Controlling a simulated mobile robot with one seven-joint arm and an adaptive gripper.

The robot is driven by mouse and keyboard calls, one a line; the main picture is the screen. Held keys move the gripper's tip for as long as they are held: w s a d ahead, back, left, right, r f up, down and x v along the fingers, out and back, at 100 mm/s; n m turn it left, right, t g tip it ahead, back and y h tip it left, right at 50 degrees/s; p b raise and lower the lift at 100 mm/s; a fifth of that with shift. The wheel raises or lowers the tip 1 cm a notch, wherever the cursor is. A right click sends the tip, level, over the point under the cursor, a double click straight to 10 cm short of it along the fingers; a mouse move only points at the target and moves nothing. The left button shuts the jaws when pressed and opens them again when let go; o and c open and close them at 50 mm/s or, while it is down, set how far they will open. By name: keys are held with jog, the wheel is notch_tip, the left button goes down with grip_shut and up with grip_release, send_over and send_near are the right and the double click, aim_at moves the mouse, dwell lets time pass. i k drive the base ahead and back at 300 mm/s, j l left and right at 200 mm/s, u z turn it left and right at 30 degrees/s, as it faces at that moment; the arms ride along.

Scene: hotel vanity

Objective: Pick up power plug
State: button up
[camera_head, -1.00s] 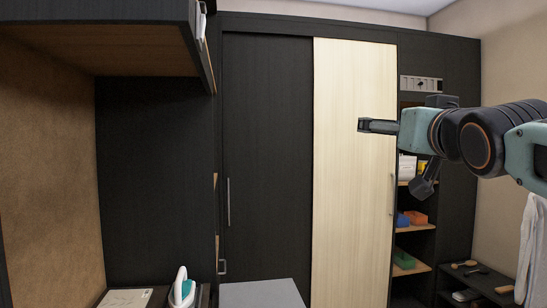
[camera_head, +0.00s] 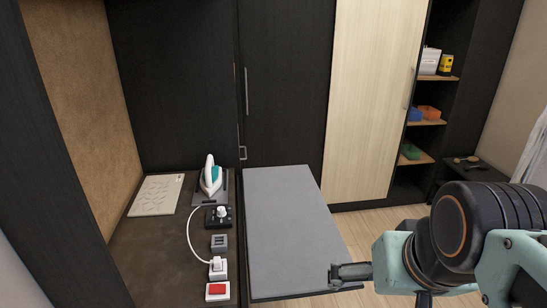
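A white plug-like piece (camera_head: 218,266) sits low on the dark counter, and a thin white cable (camera_head: 190,238) curves from it back toward a white knob-shaped piece (camera_head: 222,212) on a black block. I cannot tell for certain which white piece is the power plug. My gripper (camera_head: 336,275) is at the lower right, over the right front edge of the grey board. It is well to the right of the plug-like piece and apart from it. Its fingers are seen edge-on, and nothing shows in them.
A white and teal iron (camera_head: 210,176) stands behind on the counter (camera_head: 150,250), beside a patterned pale board (camera_head: 156,195). A grey socket block (camera_head: 219,242) and a red switch (camera_head: 217,289) flank the plug-like piece. The grey board (camera_head: 285,225) is bare.

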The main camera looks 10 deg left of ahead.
aim_at(217, 262)
jog(key=u, duration=1.1)
